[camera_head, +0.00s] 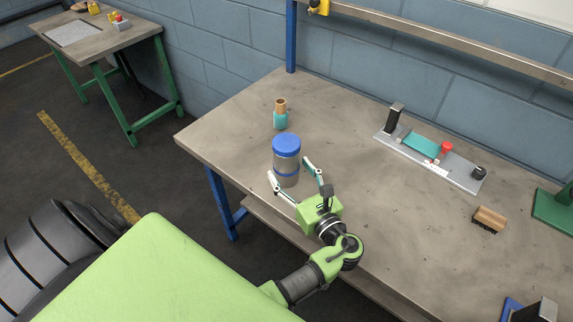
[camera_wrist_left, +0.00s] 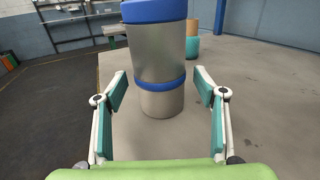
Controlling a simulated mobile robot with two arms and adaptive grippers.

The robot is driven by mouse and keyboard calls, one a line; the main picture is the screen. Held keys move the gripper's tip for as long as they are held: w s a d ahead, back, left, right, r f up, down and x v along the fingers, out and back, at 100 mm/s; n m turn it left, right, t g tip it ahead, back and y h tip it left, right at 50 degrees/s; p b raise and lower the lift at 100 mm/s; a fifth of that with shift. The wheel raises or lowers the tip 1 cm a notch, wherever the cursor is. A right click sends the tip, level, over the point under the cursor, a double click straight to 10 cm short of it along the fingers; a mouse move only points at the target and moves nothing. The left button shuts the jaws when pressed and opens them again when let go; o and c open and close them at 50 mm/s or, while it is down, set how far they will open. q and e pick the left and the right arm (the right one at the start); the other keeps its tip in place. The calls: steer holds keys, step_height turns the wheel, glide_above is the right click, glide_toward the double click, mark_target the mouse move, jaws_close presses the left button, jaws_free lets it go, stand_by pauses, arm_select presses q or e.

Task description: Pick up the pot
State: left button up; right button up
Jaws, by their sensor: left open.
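The pot (camera_head: 287,163) is a grey metal cylinder with a blue lid and a blue band near its bottom. It stands upright on the workbench near the left front edge. My left gripper (camera_head: 291,178) is open, its fingers low on either side of the pot. In the left wrist view the pot (camera_wrist_left: 158,65) stands upright between and just beyond the open fingers (camera_wrist_left: 162,92), with gaps on both sides. The top of the lid is cut off there. My right gripper is not in view.
A teal bottle with a tan top (camera_head: 280,117) stands behind the pot. A metal fixture (camera_head: 440,170) with a red knob and a wooden brush (camera_head: 489,219) lie to the right. The bench (camera_head: 350,190) is clear around the pot. A green-legged table (camera_head: 115,38) stands far left.

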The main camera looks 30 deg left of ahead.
arm_select(q)
steer(key=x, duration=0.3)
steer(key=c, duration=1.4)
steer(key=shift+o, duration=0.2)
steer(key=shift+r, duration=0.1)
